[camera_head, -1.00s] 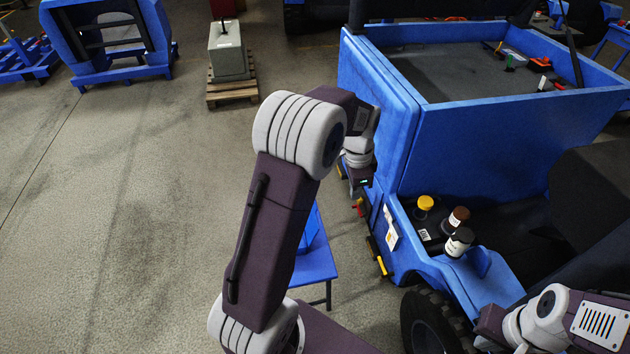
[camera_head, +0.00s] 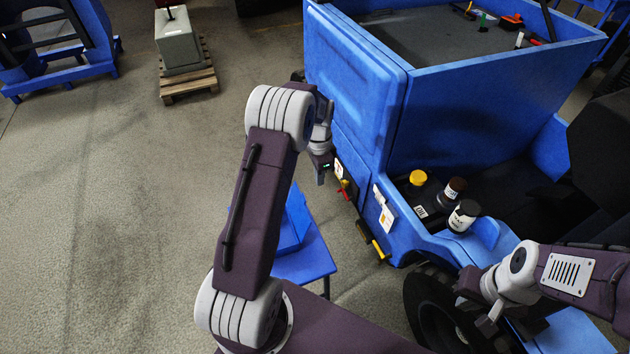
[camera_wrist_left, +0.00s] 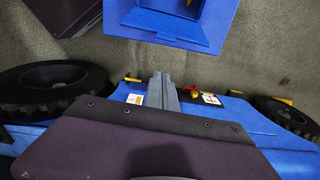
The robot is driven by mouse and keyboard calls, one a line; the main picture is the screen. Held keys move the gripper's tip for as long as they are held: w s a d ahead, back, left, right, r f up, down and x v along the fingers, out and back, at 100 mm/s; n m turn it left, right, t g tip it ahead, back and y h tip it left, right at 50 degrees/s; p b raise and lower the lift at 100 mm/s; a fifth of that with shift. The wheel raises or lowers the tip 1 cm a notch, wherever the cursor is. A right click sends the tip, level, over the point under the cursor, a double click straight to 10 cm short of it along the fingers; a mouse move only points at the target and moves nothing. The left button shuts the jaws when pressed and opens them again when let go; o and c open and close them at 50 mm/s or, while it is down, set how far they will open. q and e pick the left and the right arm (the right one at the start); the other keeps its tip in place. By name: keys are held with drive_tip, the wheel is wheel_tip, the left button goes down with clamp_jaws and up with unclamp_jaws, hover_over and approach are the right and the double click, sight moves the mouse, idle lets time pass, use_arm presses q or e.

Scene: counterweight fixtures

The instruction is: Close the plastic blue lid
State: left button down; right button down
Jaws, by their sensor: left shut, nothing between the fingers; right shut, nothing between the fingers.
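A blue plastic box (camera_head: 292,222) stands on a small blue table (camera_head: 306,262), partly hidden behind my left arm in the head view. In the left wrist view the box (camera_wrist_left: 165,32) is at the top, with a dark opening cut off by the frame edge. I cannot tell which part is its lid. My left gripper (camera_head: 320,178) is shut and empty beside the blue vehicle's side, apart from the box; its fingers also show in the left wrist view (camera_wrist_left: 163,92). My right gripper (camera_head: 488,326) is shut and empty by the vehicle's wheel.
The large blue vehicle (camera_head: 480,110) fills the right, with bottles (camera_head: 463,216) on its ledge and a black tyre (camera_head: 440,310) below. Red and yellow handles (camera_head: 380,250) stick out from its side. A weight on a pallet (camera_head: 188,82) stands at the back. The floor at left is clear.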

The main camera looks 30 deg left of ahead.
use_arm(q)
wheel_tip(320, 180, down, 8)
drive_tip(key=b, duration=0.2)
drive_tip(key=shift+s+a+r, duration=0.5)
drive_tip(key=shift+s+a, duration=0.1)
drive_tip(key=shift+s, duration=0.1)
drive_tip(key=shift+s+a+r, duration=0.5)
drive_tip(key=shift+s+a, duration=0.1)
drive_tip(key=shift+s, duration=0.05)
